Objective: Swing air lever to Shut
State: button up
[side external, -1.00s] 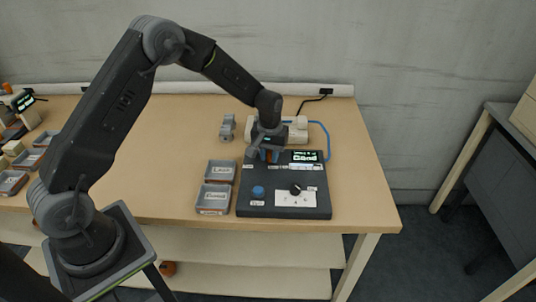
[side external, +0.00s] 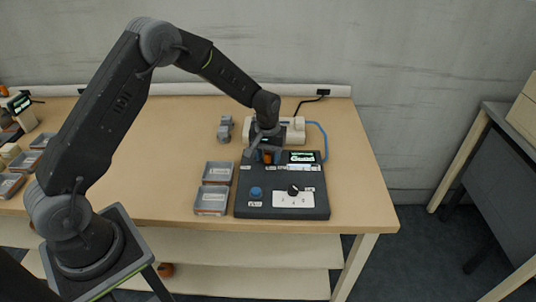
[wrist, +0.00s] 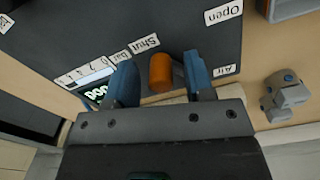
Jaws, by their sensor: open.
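The air lever (wrist: 160,74) shows as an orange knob in the wrist view, between the Shut label (wrist: 144,43) and the Air label (wrist: 224,70). The Open label (wrist: 224,12) lies farther up in that view. My gripper (wrist: 160,77) is open, with one blue fingertip on each side of the knob. A gap shows on both sides of it. In the side view my gripper (side external: 264,156) is low over the back left of the dark panel (side external: 280,211), and the orange knob shows among its fingers. The lever's pivot is hidden.
The panel carries a lit display (side external: 302,157), a blue button (side external: 256,193) and a black dial (side external: 293,189). Two grey trays, one behind the other (side external: 211,200), stand left of it. A pale device (side external: 292,130) with a blue tube is behind. A grey part (side external: 225,129) stands back left.

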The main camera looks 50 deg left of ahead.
aim_at(268, 152)
notch_tip(268, 152, up, 14)
dwell(0.5)
jog(key=s+d+r+m+t, duration=0.3)
jog(key=s+d+r, duration=0.1)
jog(key=s+r, duration=0.95)
jog(key=s+d+f+m+t, duration=0.2)
jog(key=s+m, duration=0.1)
jog(key=s, duration=1.2)
jog(key=shift+s+t, duration=0.3)
jog(key=shift+s, duration=0.05)
